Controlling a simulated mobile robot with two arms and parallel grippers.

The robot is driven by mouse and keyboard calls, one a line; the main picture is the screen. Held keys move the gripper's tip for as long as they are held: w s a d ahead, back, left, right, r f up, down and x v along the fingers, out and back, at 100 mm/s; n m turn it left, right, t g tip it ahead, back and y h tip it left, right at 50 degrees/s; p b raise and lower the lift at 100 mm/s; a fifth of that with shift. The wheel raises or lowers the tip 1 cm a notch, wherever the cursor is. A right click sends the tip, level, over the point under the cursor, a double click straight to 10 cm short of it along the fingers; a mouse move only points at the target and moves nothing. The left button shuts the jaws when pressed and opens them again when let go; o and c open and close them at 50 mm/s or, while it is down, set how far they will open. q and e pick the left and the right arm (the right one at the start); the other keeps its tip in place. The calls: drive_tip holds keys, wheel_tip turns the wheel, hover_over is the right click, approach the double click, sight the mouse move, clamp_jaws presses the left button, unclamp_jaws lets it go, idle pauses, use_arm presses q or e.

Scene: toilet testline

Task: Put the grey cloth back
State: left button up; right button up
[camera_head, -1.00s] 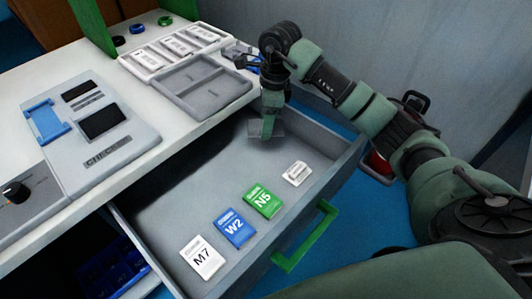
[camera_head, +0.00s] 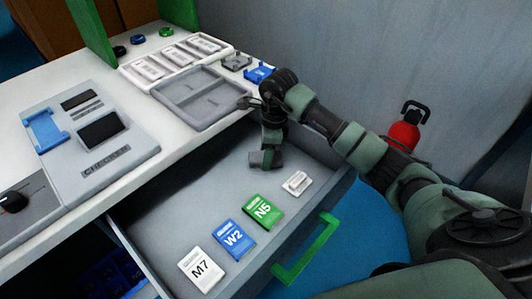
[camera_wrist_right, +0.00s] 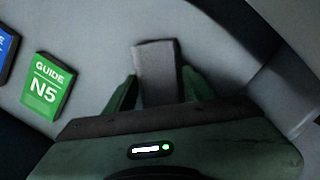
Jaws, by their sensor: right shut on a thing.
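The grey cloth (camera_wrist_right: 155,68) shows in the right wrist view as a small grey folded piece between the two green fingers. My right gripper (camera_wrist_right: 158,88) is shut on it. In the head view my right gripper (camera_head: 268,150) points down into the back right part of the open drawer, with the grey cloth (camera_head: 262,159) at its fingertips. I cannot tell whether the cloth touches the drawer floor. The drawer (camera_head: 180,212) is pulled out and has a green handle (camera_head: 308,250). My left gripper is not in view.
In the drawer lie a white M7 card (camera_head: 201,269), a blue W2 card (camera_head: 233,239), a green N5 card (camera_head: 264,212) and a small white item (camera_head: 297,183). A checker device (camera_head: 95,140) and grey trays (camera_head: 197,97) stand on the counter. A red extinguisher (camera_head: 403,136) stands beyond my arm.

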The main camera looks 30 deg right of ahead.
drive_tip(key=shift+f, duration=0.1)
drive_tip(key=o, duration=1.1)
drive_tip(key=shift+o, duration=0.4)
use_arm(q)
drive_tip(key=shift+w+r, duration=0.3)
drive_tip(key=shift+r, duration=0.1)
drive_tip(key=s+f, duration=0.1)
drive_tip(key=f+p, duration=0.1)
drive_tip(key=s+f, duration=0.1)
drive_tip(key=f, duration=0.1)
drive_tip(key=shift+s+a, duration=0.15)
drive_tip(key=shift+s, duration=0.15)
use_arm(e)
wheel_tip(320, 180, up, 12)
drive_tip(key=d, duration=0.1)
drive_tip(key=shift+s+d, duration=0.2)
drive_tip(key=shift+s, duration=0.15)
